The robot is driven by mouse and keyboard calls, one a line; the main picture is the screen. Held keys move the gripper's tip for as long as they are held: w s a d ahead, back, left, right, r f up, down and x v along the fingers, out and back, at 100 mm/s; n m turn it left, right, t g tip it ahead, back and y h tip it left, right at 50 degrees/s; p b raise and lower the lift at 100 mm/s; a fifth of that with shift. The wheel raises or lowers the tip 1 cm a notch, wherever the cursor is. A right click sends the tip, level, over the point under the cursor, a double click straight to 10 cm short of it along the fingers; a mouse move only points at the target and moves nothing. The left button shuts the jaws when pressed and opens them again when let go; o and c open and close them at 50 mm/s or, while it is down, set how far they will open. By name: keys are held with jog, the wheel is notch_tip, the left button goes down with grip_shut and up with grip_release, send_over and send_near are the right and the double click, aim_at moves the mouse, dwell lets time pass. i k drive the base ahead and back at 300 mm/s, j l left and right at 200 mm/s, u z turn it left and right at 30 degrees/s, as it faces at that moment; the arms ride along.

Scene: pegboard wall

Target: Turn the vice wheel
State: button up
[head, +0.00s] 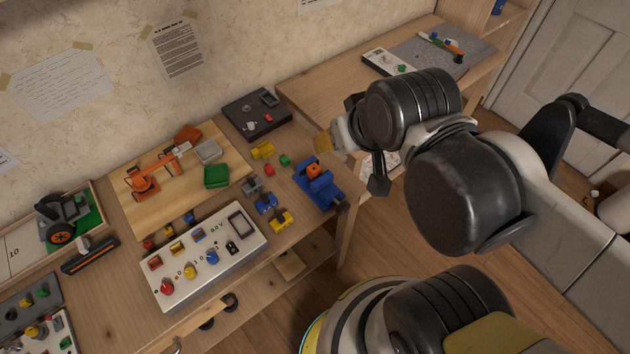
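A blue vice (322,188) stands near the right front corner of the workbench, with an orange block (313,170) at its jaws. A small dark part at its front end (341,207) may be the wheel, but it is too small to make out. My gripper (352,160) is up and to the right of the vice, apart from it in the picture. My own arm hides much of the gripper, so its opening and anything between its fingers cannot be made out.
A white control box (205,262) with coloured knobs and small blue and yellow blocks (281,219) lie left of the vice. A black box (256,114) stands behind. A second table (310,92) is at the back right. Open floor lies right of the bench.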

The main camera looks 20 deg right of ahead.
aim_at(343, 207)
jog(key=k+l, duration=0.1)
jog(key=k, duration=0.4)
jog(key=k+l, duration=0.1)
jog(key=k, duration=0.35)
